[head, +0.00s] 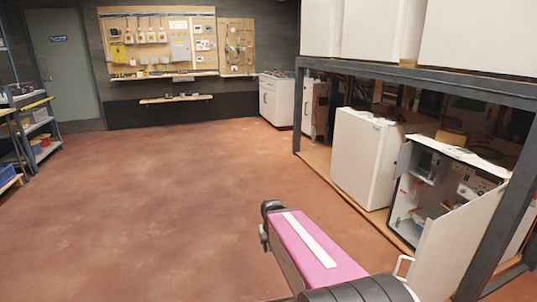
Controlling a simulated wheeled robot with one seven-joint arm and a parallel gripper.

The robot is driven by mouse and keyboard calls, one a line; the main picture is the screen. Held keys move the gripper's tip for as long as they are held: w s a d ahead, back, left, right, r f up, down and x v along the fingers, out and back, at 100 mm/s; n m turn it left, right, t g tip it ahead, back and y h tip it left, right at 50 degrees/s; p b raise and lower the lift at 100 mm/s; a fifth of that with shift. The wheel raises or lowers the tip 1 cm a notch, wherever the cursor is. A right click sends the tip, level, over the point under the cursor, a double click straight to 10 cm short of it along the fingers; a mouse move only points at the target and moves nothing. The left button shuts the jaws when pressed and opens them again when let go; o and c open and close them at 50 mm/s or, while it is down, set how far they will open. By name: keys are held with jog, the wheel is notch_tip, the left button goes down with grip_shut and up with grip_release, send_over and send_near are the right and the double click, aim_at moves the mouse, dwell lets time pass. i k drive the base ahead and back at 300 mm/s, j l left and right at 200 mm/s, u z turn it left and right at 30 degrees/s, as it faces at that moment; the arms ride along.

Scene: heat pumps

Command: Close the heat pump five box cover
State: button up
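An open heat pump box (405,213) stands at the right under a dark metal frame, its inner parts and a small panel showing. Its white cover (462,245) is swung open toward me and stands out at an angle from the box. A white handle (403,268) shows at the cover's left edge, close to my arm at the bottom of the view. My pink arm link reaches in from the bottom centre. My gripper is not visible, so its opening and any contact with the cover are hidden.
A closed white unit (362,158) stands left of the open box. A dark metal frame (430,82) carries white units above, with a post (500,230) at right. The reddish floor (170,190) is wide and clear. A shelf (35,130) stands far left.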

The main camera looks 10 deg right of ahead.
aim_at(405, 150)
jog(key=i+z, duration=0.45)
jog(key=i+j+z, duration=0.2)
jog(key=z, duration=0.3)
jog(key=i+j+z, duration=0.3)
jog(key=z, duration=0.15)
jog(key=i+j+z, duration=0.25)
jog(key=z, duration=0.25)
jog(key=k+j+z, duration=0.2)
jog(key=j, duration=0.2)
jog(key=k+j+z, duration=0.2)
jog(key=k+j, duration=0.15)
jog(key=k, duration=0.15)
